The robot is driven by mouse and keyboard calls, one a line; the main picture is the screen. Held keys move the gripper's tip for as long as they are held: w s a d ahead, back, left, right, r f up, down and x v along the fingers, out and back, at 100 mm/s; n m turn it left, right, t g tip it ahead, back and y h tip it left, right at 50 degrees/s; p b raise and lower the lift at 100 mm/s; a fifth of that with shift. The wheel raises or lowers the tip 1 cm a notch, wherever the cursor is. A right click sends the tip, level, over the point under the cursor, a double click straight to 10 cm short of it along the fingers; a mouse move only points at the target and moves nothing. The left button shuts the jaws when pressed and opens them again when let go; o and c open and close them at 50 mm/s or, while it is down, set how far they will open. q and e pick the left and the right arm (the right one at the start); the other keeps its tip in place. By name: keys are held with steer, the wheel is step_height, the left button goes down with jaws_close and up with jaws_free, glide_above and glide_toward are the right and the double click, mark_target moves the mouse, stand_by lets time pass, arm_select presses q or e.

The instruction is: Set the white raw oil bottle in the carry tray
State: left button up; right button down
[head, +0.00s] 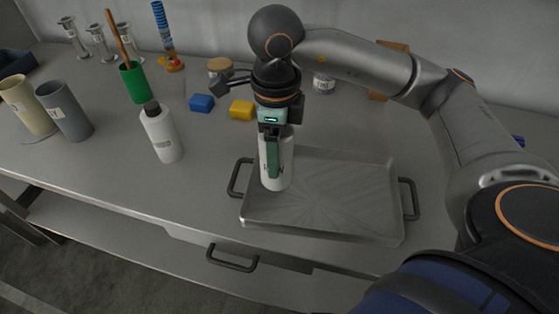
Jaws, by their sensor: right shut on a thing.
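A white bottle (286,160) with dark lettering is held upright by my right gripper (272,165), which is shut on its upper body. The gripper's finger covers part of the label, so I cannot read it fully. The bottle is over the left part of the grey metal carry tray (350,185); I cannot tell whether its base touches the tray floor. The tray lies on the bench with a dark handle at each end and holds nothing else that I see. Another white bottle (162,138) with a dark cap stands on the bench left of the tray. My left gripper is out of view.
A blue block (201,103) and a yellow block (241,110) lie behind the tray. A green cup (135,84), a grey cup (66,112) and a beige cup (27,108) stand at left. A labelled white container (324,85) stands behind my right arm. The front left bench is clear.

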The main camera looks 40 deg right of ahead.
mark_target(280, 161)
steer(key=f, duration=0.3)
steer(key=shift+d+f, duration=0.2)
steer(key=shift+d, duration=0.2)
steer(key=shift+w+f, duration=0.1)
steer(key=shift+f, duration=0.1)
steer(key=shift+f, duration=0.25)
jaws_free()
steer(key=shift+r, duration=0.1)
